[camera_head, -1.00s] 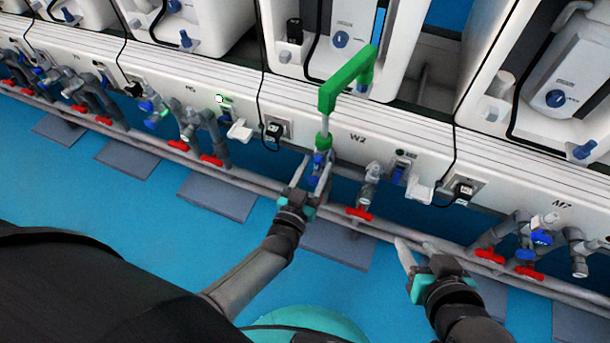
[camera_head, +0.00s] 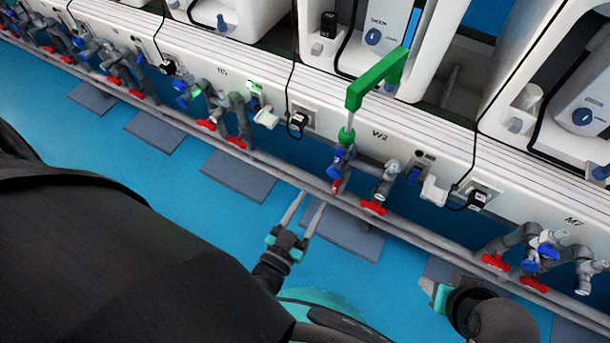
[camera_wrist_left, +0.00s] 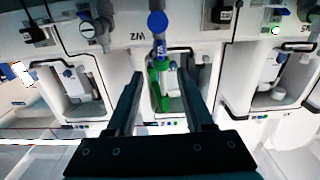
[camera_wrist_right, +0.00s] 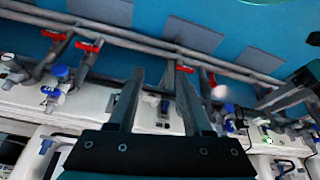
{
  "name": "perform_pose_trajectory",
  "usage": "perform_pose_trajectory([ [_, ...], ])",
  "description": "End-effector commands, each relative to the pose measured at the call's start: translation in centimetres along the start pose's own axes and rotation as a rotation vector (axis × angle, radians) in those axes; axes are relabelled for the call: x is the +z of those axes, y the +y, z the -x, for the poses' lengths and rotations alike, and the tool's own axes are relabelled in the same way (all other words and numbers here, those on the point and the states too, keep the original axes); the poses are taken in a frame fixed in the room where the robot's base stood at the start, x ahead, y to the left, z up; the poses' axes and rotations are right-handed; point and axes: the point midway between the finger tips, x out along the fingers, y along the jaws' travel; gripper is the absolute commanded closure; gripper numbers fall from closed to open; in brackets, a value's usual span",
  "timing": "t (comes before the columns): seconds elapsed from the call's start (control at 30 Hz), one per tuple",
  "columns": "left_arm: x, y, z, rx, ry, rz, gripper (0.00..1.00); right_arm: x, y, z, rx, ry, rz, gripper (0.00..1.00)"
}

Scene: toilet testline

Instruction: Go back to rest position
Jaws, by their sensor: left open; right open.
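My left gripper (camera_head: 302,215) is open and empty in the head view, over the blue floor just in front of the grey pipe. It is apart from the blue-and-red valve (camera_head: 340,165) under the green angled pipe (camera_head: 378,78). In the left wrist view its two fingers (camera_wrist_left: 165,95) are spread with nothing between them, and the green pipe (camera_wrist_left: 158,85) shows beyond. My right gripper (camera_head: 432,290) is at the lower right of the head view, its fingers mostly hidden there. In the right wrist view its fingers (camera_wrist_right: 160,85) are spread and empty.
The white test bench (camera_head: 345,120) runs diagonally across, with red-handled valves (camera_head: 373,208) along its front. A long grey pipe (camera_head: 420,232) runs low before it. Grey floor plates (camera_head: 238,178) lie beneath. The blue floor (camera_head: 150,190) at left is clear.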

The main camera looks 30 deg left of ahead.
Motion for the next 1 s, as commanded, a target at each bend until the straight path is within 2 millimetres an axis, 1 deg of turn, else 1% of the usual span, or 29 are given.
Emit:
perform_pose_trajectory([
  [0.03, -0.1, 0.0, 0.7, 0.000, -0.001, -0.001, 0.47, 0.1, 0.0, -0.2, -0.001, -0.004, 0.000, 0.50],
  [0.1, 0.0, 0.0, 1.4, 0.001, -0.002, -0.001, 0.47, 0.2, -0.1, -0.5, -0.001, -0.008, 0.000, 0.50],
  [0.3, 0.0, 0.0, 2.2, 0.001, 0.001, -0.001, 0.47, 0.3, -0.1, -0.9, -0.002, -0.011, 0.000, 0.50],
  [0.83, 0.0, 0.0, 2.0, 0.002, -0.002, 0.000, 0.47, 0.3, -0.1, -0.8, -0.002, -0.011, 0.001, 0.50],
  [1.0, 0.3, 0.7, 0.9, 0.033, -0.068, 0.011, 0.47, 0.3, -0.1, -0.8, -0.002, -0.010, 0.001, 0.50],
])
